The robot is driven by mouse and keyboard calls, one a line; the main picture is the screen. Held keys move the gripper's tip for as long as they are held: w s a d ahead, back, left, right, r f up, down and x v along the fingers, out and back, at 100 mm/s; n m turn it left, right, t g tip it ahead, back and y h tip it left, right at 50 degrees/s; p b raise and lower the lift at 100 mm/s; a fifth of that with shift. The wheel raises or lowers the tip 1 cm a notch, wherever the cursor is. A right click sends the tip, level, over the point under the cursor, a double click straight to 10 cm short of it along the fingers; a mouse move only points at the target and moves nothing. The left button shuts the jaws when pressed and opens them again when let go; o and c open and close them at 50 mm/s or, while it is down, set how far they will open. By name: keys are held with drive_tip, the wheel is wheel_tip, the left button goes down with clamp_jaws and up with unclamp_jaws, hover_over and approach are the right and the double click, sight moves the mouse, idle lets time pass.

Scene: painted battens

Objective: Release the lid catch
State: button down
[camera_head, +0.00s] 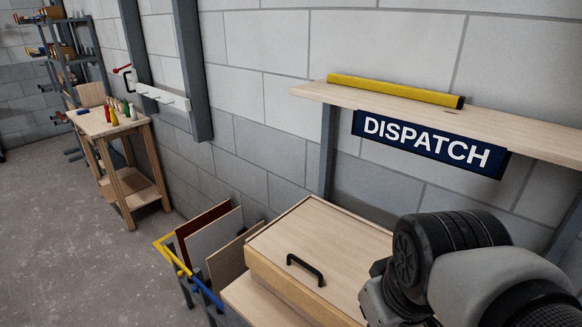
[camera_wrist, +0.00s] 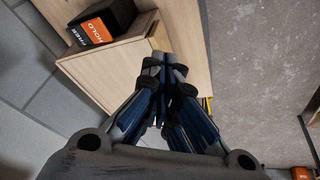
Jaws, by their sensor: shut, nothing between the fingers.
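A pale wooden chest (camera_head: 262,283) with a closed-looking lid (camera_head: 325,238) and a black bar handle (camera_head: 305,270) stands against the wall, low in the head view. In the wrist view a black block (camera_wrist: 122,14) sits on the pale wood at upper left. It carries an orange panel reading HOLD (camera_wrist: 97,28) and a dark panel reading FREE (camera_wrist: 77,38). My gripper (camera_wrist: 165,68) is shut and empty, its tips over or near the wood edge, right of and below the block. I cannot tell whether they touch. In the head view my arm hides the gripper and the chest's right end.
A wooden shelf (camera_head: 400,108) with a yellow batten (camera_head: 390,90) and a DISPATCH sign (camera_head: 430,143) juts from the wall above the chest. A rack of upright panels (camera_head: 215,246) stands left of the chest. A workbench (camera_head: 112,125) is farther left. Open floor (camera_head: 60,230) lies at left.

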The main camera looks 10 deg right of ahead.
drive_tip(key=s+a+f, duration=0.1)
drive_tip(key=s+m+b, duration=0.1)
drive_tip(key=shift+s+a+f, duration=0.35)
drive_tip(key=shift+s+a, duration=0.05)
drive_tip(key=shift+s+a+f+m+t+y, duration=0.15)
drive_tip(key=shift+s+a+m, duration=0.15)
drive_tip(key=shift+s, duration=0.2)
drive_tip(key=shift+s+a+f+m+t+y, duration=0.15)
drive_tip(key=shift+s+a+m, duration=0.1)
drive_tip(key=shift+s, duration=0.2)
drive_tip(key=shift+r, duration=0.1)
